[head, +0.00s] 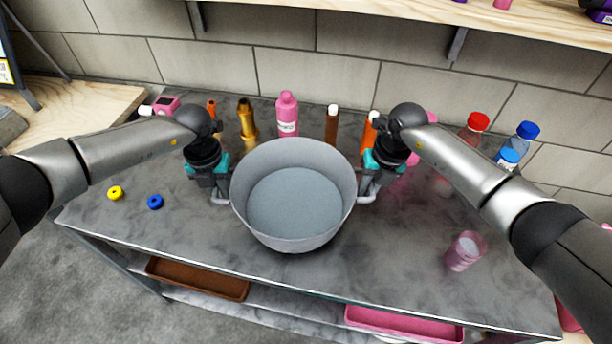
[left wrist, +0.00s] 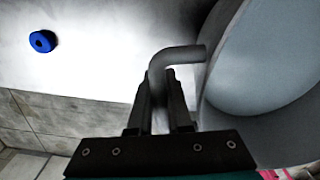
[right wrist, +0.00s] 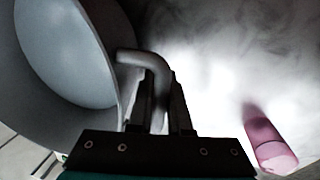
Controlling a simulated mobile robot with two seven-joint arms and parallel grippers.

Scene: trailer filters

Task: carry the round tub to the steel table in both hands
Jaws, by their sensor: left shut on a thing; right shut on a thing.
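The round grey tub (head: 290,243) is in the middle of the head view, over the grey marbled table (head: 150,225). It looks empty and roughly level, with a bent handle on each side. My left gripper (head: 220,194) is shut on the left handle, which also shows between its fingers in the left wrist view (left wrist: 160,95). My right gripper (head: 368,192) is shut on the right handle, seen too in the right wrist view (right wrist: 157,92). I cannot tell whether the tub's base touches the tabletop.
A yellow ring (head: 115,193) and a blue ring (head: 155,202) lie left of the tub. Bottles, including a pink one (head: 287,115), stand behind it. Brown (head: 198,278) and pink (head: 404,324) trays sit on the lower shelf.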

